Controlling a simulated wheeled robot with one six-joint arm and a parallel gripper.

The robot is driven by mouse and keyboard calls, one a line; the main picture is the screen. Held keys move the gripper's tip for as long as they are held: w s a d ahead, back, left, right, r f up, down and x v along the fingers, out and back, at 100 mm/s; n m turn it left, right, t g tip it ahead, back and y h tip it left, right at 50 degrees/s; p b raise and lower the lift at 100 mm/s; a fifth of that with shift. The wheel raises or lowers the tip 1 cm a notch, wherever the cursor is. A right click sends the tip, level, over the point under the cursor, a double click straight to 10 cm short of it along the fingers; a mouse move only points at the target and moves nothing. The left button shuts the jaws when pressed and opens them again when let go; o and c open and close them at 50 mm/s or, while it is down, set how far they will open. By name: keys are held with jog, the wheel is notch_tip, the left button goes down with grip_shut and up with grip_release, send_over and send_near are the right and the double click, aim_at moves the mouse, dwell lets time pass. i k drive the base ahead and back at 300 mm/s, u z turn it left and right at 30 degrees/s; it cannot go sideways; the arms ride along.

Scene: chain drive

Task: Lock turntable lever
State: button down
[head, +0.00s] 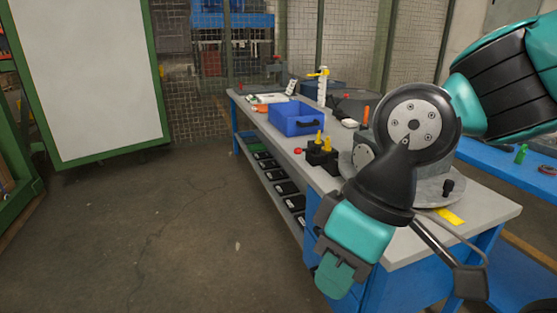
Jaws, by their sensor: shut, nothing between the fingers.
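A grey round turntable (430,190) sits on the near end of the workbench, largely hidden behind my arm. A small black knob (447,187) stands upright at its right side; I cannot tell if this is the lever or which way the lever is set. A yellow strip (449,215) lies on the bench just in front of the turntable. My gripper (336,277) hangs in front of the bench's near left edge, pointing down, apart from the turntable. It is shut and empty.
The workbench (490,212) carries a blue bin (297,117), black blocks with yellow parts (322,151) and small items farther back. Black trays fill its lower shelf. A white board in a green frame (92,75) stands at left. The floor (185,220) between is clear.

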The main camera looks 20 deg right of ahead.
aim_at(316, 149)
jog(key=i, duration=1)
